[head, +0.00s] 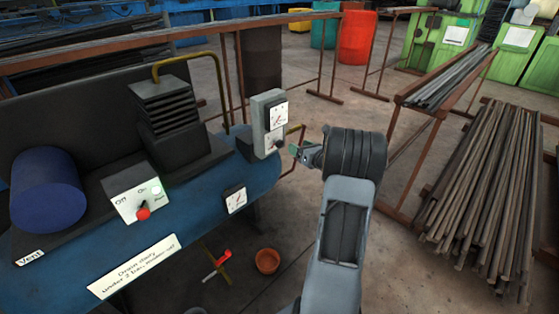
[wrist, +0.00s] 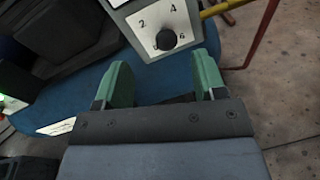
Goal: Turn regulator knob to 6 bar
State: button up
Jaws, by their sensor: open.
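The regulator knob (wrist: 166,39) is a dark round knob on a light panel with the numbers 2, 4 and 6 around it in the wrist view. The panel belongs to a grey upright regulator box (head: 262,110) with a gauge (head: 278,117) above the knob in the head view. My gripper (wrist: 164,84) is open and empty, with its green fingers pointing at the panel. The knob lies ahead of the gap between the fingertips, apart from both. In the head view my gripper (head: 297,152) is just right of the box.
The blue tank (head: 200,204) carries a second gauge (head: 235,199) and a control box (head: 137,191) with a red knob. Pipe racks stand to the right, and an orange pot (head: 267,261) sits on the floor.

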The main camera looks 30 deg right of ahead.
aim_at(281, 145)
notch_tip(281, 145, down, 4)
jog(key=s+d+n+y+b, duration=0.1)
jog(key=n+y+b, duration=0.1)
jog(key=n, duration=0.1)
jog(key=shift+n+t, duration=0.3)
jog(key=w, duration=0.4)
jog(key=w+a, duration=0.1)
jog(key=w, duration=0.3)
jog(key=w+a+b, duration=0.1)
jog(key=w, duration=0.3)
jog(key=shift+w+a+f, duration=0.1)
jog(key=shift+w+f, duration=0.05)
jog(key=shift+w, duration=0.1)
jog(key=c, duration=0.9)
